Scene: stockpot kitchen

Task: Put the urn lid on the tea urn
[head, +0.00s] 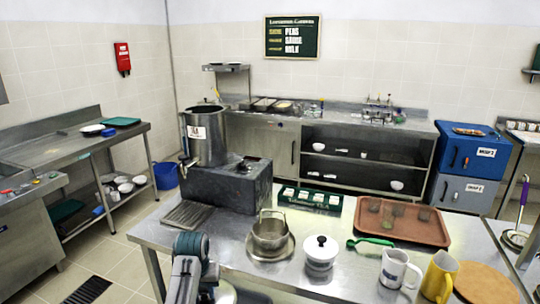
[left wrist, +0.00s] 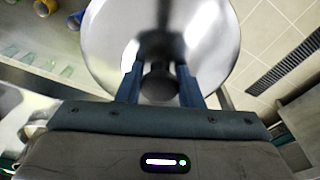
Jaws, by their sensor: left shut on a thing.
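The tea urn (head: 207,140) is a tall steel cylinder with a white label and a tap. It stands on a dark box at the centre left of the head view, and its top looks open and dark inside. My left gripper (left wrist: 160,84) is shut on the black knob of the urn lid (left wrist: 105,35), a shiny round metal disc. In the head view my left gripper (head: 206,284) is low at the bottom edge, in front of the counter and well nearer than the urn. Only a sliver of the lid (head: 226,294) shows there. My right gripper is out of view.
The dark box (head: 228,187) bears the urn, with a drip grille (head: 187,215) before it. A steel pot (head: 270,234), a white lidded jar (head: 320,252), a brown tray (head: 402,221), a white mug (head: 396,268) and a yellow jug (head: 438,276) stand on the counter.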

